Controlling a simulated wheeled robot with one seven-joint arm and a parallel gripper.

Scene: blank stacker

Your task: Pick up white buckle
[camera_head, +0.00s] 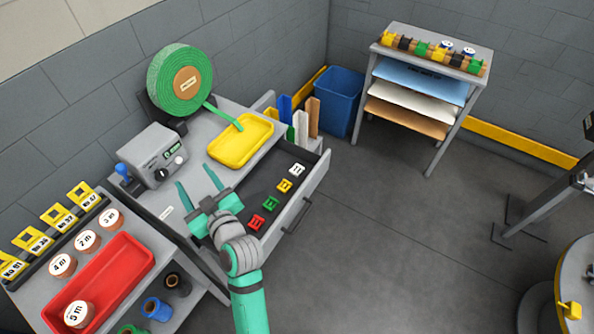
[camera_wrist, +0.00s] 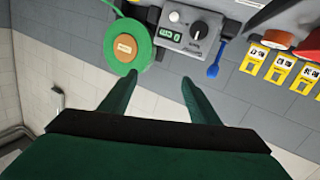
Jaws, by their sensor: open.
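The white buckle (camera_head: 297,170) lies in the open drawer (camera_head: 306,204), at the far right end of a row of buckles. My gripper (camera_head: 199,184) is open and empty in the head view. It is above the bench near the drawer's left side, to the left of the white buckle and apart from it. In the wrist view my gripper (camera_wrist: 160,88) shows its two green fingers spread with nothing between them, facing the wall. The white buckle is not in the wrist view.
Yellow (camera_head: 284,186), green (camera_head: 270,203) and red (camera_head: 256,222) buckles lie in the same row. A yellow tray (camera_head: 240,142), a green webbing roll (camera_head: 180,84) and a grey control box (camera_head: 152,155) stand on the bench. Open floor lies right of the drawer.

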